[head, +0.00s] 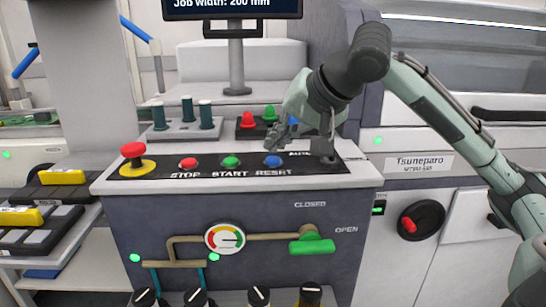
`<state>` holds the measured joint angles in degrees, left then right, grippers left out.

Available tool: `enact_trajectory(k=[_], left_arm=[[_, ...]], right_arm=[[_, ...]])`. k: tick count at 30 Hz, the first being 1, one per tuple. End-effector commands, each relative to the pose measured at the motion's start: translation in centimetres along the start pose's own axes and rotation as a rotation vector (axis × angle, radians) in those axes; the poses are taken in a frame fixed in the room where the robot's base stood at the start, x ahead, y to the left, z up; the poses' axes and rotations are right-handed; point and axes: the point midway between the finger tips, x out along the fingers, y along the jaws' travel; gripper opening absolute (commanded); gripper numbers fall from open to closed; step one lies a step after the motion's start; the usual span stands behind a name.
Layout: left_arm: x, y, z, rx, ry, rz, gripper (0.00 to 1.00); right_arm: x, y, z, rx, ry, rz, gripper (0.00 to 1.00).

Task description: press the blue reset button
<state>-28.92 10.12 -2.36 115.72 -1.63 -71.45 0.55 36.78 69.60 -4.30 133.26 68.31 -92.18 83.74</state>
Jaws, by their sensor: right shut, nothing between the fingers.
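The blue reset button (272,161) sits on the black strip of the sloped control panel (120,187), above the label RESET. A green START button (231,161) and a red STOP button (188,164) are to its left. My right gripper (274,140) is shut and empty. Its fingertips show just above the blue button in the picture, and I cannot tell how large the gap is. The blue button is in plain view. My left gripper is not in view.
A red mushroom button (133,150) on a yellow base is at the panel's left end. Behind stand a grey block with green pegs (187,110) and a black tray with red and green pieces (258,130). A monitor (232,9) stands above. A green valve handle (312,245) is below.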

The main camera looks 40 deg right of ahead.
Motion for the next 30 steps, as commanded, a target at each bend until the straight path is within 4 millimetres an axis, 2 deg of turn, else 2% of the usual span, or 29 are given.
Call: enact_trajectory(k=[8,10,17,30], left_arm=[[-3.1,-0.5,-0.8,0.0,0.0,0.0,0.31],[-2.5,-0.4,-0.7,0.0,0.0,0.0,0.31],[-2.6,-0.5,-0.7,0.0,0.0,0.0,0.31],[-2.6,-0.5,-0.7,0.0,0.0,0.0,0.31]], right_arm=[[-2.1,-1.6,-1.6,0.0,0.001,0.0,0.0],[-2.3,-1.7,-1.7,0.001,0.003,-0.004,0.0],[-3.4,-2.5,-2.5,0.001,0.002,-0.002,0.0],[-3.4,-2.5,-2.5,0.0,0.0,0.0,0.0]])
